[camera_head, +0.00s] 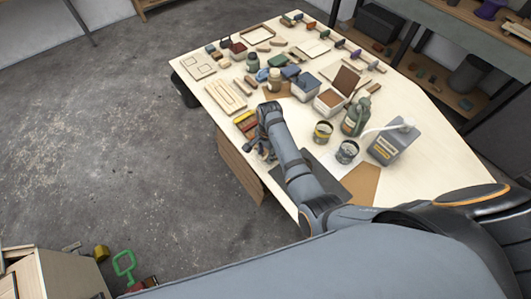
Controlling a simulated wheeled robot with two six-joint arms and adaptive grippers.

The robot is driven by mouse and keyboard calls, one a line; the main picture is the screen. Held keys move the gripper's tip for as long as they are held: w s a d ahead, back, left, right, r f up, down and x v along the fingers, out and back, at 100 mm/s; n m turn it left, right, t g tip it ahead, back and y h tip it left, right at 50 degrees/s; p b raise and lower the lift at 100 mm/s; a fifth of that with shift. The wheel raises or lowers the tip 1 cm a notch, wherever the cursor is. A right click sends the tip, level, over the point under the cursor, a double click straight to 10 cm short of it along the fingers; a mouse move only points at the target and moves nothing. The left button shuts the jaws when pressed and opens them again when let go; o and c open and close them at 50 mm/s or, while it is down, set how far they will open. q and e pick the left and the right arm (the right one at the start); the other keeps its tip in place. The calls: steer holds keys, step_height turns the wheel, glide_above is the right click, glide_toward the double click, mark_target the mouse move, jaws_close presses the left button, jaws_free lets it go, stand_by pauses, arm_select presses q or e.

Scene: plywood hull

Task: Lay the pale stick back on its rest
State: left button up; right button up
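My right gripper (262,153) hangs at the near-left edge of the table (290,170), its fingers small and dark, pointing down. I cannot tell whether its fingers are apart or closed, and I make out nothing between them. A pale wooden holder (226,95) with long pale pieces lies on the table, beyond the gripper and to its left. I cannot tell which piece is the pale stick or which part is its rest. My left gripper is not in view.
Red and yellow blocks (246,123) lie just beyond the gripper. Paint cans (347,151), a green bottle (356,116) and a grey jug (394,142) stand right of my arm. A white bin (331,101) and many small items fill the back. Floor (110,130) is open at left.

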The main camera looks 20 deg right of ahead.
steer(key=shift+r, duration=0.1)
step_height(320, 180, up, 12)
steer(key=shift+w+d, duration=0.15)
steer(key=shift+d, duration=0.25)
stand_by(0.4)
